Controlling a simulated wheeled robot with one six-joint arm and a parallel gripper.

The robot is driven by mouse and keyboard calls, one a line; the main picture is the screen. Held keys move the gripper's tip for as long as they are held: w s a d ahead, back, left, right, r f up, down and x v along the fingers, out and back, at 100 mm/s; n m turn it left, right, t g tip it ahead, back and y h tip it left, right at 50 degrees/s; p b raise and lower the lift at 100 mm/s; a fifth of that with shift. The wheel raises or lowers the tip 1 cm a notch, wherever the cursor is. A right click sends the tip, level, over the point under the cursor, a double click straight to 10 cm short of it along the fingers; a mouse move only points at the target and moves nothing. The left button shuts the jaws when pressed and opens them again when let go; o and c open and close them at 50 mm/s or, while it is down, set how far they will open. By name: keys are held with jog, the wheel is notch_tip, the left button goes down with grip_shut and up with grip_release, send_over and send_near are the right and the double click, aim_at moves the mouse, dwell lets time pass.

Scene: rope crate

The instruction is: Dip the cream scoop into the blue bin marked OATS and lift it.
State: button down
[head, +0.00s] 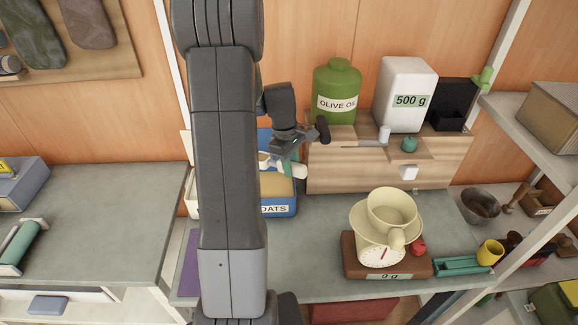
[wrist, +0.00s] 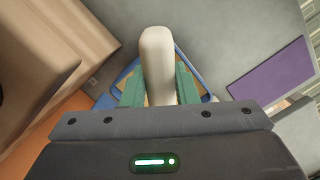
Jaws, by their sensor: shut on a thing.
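The blue bin (head: 287,209) marked OATS stands on the counter, partly hidden behind my arm, with tan contents showing. My gripper (head: 281,161) is over the bin and shut on the cream scoop (head: 296,171). In the wrist view, the scoop's cream handle (wrist: 158,55) sits between the green fingers of my gripper (wrist: 158,88). The bin's blue rim (wrist: 209,98) shows behind them. The scoop's bowl is mostly hidden, so I cannot tell whether it touches the oats.
A wooden shelf box (head: 335,178) with a green olive oil jar (head: 337,82) and white 500 g canister (head: 407,75) stands right of the bin. A scale (head: 371,270) bearing a cream pan (head: 392,211) is at front right. A purple mat (wrist: 270,76) lies beside the bin.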

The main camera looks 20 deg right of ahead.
aim_at(299, 164)
jog(key=shift+s+d+r+t+p, duration=0.15)
jog(key=shift+s+r+p, duration=0.05)
jog(key=shift+r, duration=0.3)
jog(key=shift+s+d+r+t+p, duration=0.15)
jog(key=shift+s+r, duration=0.05)
jog(key=shift+r, duration=0.3)
jog(key=shift+r+t+y+p, duration=0.3)
jog(key=shift+r+y, duration=0.1)
jog(key=shift+r, duration=0.2)
jog(key=shift+s+d+r, duration=0.15)
jog(key=shift+s+d, duration=0.15)
jog(key=shift+d, duration=0.3)
jog(key=shift+s, duration=0.2)
jog(key=shift+r, duration=0.1)
